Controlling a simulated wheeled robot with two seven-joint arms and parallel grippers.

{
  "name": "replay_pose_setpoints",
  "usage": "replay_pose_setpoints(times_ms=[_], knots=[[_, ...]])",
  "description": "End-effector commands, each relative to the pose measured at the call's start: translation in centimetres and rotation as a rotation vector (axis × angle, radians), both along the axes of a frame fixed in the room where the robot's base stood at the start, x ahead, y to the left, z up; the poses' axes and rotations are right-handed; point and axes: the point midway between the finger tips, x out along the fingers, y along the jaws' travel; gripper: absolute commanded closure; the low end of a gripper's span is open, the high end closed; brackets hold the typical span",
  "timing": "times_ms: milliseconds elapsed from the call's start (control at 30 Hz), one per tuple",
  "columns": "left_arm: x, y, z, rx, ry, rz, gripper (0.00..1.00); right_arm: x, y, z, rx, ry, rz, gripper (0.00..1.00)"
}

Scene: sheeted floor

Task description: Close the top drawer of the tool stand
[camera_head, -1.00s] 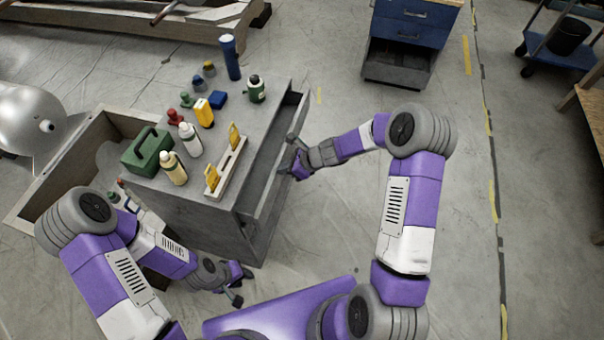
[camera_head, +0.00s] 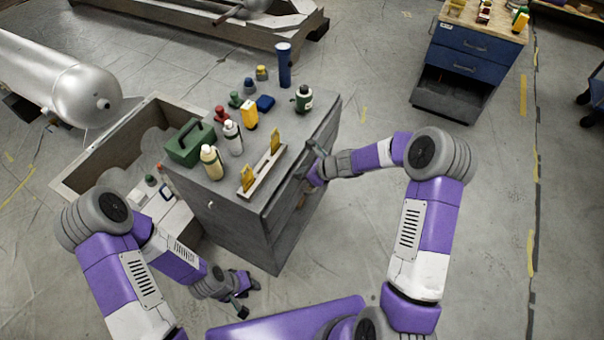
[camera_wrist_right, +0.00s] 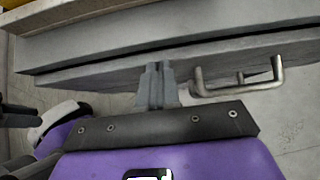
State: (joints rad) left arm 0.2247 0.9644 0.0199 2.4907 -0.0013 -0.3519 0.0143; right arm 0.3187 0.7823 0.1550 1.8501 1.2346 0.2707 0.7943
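The grey tool stand (camera_head: 240,200) stands in the centre of the head view with bottles and tools on top. Its top drawer (camera_head: 292,190) is on the right-hand side and looks pushed in or nearly so. In the right wrist view, a thin dark gap runs above the drawer front (camera_wrist_right: 110,70), and the bar handle (camera_wrist_right: 240,88) is right of my fingers. My right gripper (camera_head: 314,165) is at the drawer front; its fingers (camera_wrist_right: 157,86) are together, empty, and seem to touch the front beside the handle. My left gripper (camera_head: 247,293) is open and empty, low in front of the stand.
A green toolbox (camera_head: 190,145), bottles and a yellow-tool holder (camera_head: 262,172) stand on top. A blue drawer cabinet (camera_head: 470,55) stands at the back right.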

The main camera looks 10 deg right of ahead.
Motion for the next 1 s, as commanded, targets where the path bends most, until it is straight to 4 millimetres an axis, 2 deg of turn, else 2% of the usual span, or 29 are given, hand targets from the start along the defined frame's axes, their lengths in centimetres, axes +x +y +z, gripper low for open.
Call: replay_pose_setpoints(times_ms=[33, 133, 333, 500, 633, 800, 1000], knots=[[0.0, 0.0, 0.0, 0.000, 0.000, 0.000, 0.63, 0.1, 0.4, 0.3, 0.007, -0.005, 0.006, 1.00], [0.0, 0.0, 0.0, 0.000, 0.000, 0.000, 0.63, -0.2, 0.0, 0.2, 0.006, -0.005, 0.008, 1.00], [0.0, 0.0, 0.0, 0.000, 0.000, 0.000, 0.63, -1.6, -2.4, 0.2, 0.001, -0.003, 0.014, 1.00], [0.0, 0.0, 2.0, 0.000, 0.000, 0.000, 0.63, -3.5, -4.5, 3.7, -0.001, -0.005, 0.017, 1.00], [0.0, 0.0, 2.9, 0.000, 0.000, 0.000, 0.63, -4.7, -6.0, 5.4, 0.000, -0.003, 0.016, 1.00], [0.0, 0.0, 3.6, 0.000, 0.000, 0.000, 0.63, -5.7, -7.2, 6.8, 0.001, -0.002, 0.017, 1.00], [0.0, 0.0, 3.7, 0.000, 0.000, 0.000, 0.63, -6.2, -7.6, 7.2, 0.002, -0.001, 0.018, 1.00]])
